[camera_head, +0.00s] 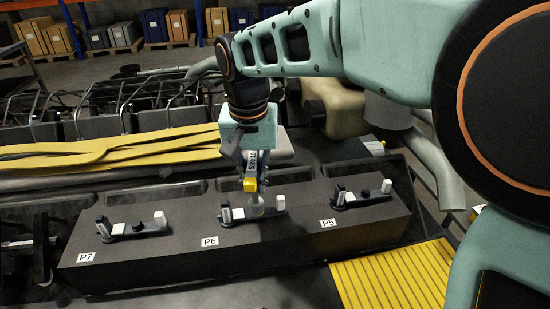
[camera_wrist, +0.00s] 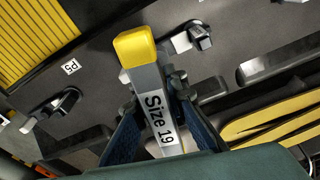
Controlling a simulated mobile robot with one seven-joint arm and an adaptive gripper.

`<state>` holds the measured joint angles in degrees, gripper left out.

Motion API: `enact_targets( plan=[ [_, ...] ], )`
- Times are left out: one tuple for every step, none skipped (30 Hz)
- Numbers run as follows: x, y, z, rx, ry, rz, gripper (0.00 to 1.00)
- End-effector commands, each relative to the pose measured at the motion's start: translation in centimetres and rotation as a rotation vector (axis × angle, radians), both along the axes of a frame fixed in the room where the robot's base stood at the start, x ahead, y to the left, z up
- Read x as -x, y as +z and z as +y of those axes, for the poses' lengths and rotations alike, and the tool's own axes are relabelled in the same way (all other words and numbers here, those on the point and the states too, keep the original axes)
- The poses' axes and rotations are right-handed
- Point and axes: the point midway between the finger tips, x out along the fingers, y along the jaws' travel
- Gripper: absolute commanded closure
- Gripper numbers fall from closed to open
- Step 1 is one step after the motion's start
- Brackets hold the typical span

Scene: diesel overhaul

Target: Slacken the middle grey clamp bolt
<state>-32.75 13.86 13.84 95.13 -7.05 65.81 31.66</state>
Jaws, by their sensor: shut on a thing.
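My gripper (camera_head: 252,160) is shut on a wrench (camera_wrist: 148,85) with a yellow end and a "Size 19" label. The wrench hangs over the middle clamp (camera_head: 236,214), by the P6 label. A pale grey round piece, seemingly the clamp bolt (camera_head: 256,208), shows just below the tool at the middle of that clamp. I cannot tell whether the tool touches or fits it. In the wrist view the wrench lies between my blue fingers (camera_wrist: 165,100), and its far end and the bolt are hidden.
The P7 clamp (camera_head: 133,229) stands to the left and the P5 clamp (camera_head: 360,199) to the right on the same dark block (camera_head: 180,255), each with a black knob. Yellow straps (camera_head: 110,148) lie behind. A yellow ribbed mat (camera_head: 395,278) is at front right.

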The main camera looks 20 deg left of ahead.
Motion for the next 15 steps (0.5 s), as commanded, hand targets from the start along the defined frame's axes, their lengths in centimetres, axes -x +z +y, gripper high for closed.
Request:
enact_targets(
  plan=[
    [-0.03,0.05,0.06,-0.002,0.0,-0.002,1.0],
    [-0.05,0.05,0.06,-0.002,0.0,-0.002,1.0],
    [-0.07,0.06,0.04,-0.002,-0.001,-0.003,1.0],
    [-0.1,0.06,0.04,-0.002,-0.001,-0.003,1.0],
    [-0.11,0.07,0.03,-0.002,-0.001,-0.003,1.0],
    [-0.13,0.08,0.02,-0.002,-0.001,-0.004,1.0],
    [-0.14,0.08,0.01,-0.002,-0.002,-0.003,1.0],
    [-0.16,0.09,0.01,-0.002,-0.002,-0.003,1.0],
    [-0.17,0.12,0.0,-0.002,-0.002,-0.005,1.0],
    [-0.18,0.17,-0.01,-0.002,-0.002,-0.005,1.0],
    [-0.19,0.25,0.0,-0.002,-0.002,-0.005,1.0],
    [-0.21,0.39,-0.01,-0.002,-0.002,-0.005,1.0],
    [-0.21,0.53,-0.01,-0.002,-0.002,-0.006,1.0],
    [-0.21,0.69,-0.01,-0.002,-0.002,-0.006,1.0],
    [-0.23,0.93,-0.01,-0.002,-0.002,-0.006,1.0]
  ],
)
